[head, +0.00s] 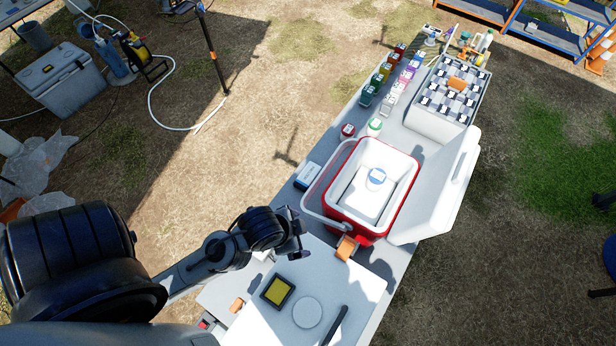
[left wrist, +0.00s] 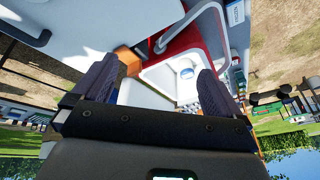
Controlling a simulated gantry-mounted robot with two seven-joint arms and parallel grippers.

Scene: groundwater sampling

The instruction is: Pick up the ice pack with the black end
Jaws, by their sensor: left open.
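I cannot make out an ice pack with a black end in either view. The red cooler (head: 338,207) stands open on the table with a white inside. In it lies a pale block, with a round blue-and-white lid (head: 376,177) on top; the lid also shows in the left wrist view (left wrist: 187,73). My left gripper (head: 297,236) is open and empty, in front of and to the left of the cooler. In the left wrist view its two fingers (left wrist: 158,85) frame the cooler's inside. My right gripper is not in view.
The cooler's white lid (head: 440,195) leans open to the right. A white board (head: 350,285) in front holds a yellow-and-black square (head: 278,291), a white disc (head: 307,313) and a black bar (head: 335,325). An orange block (head: 347,247) is by the cooler. A bottle crate (head: 432,127) stands behind.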

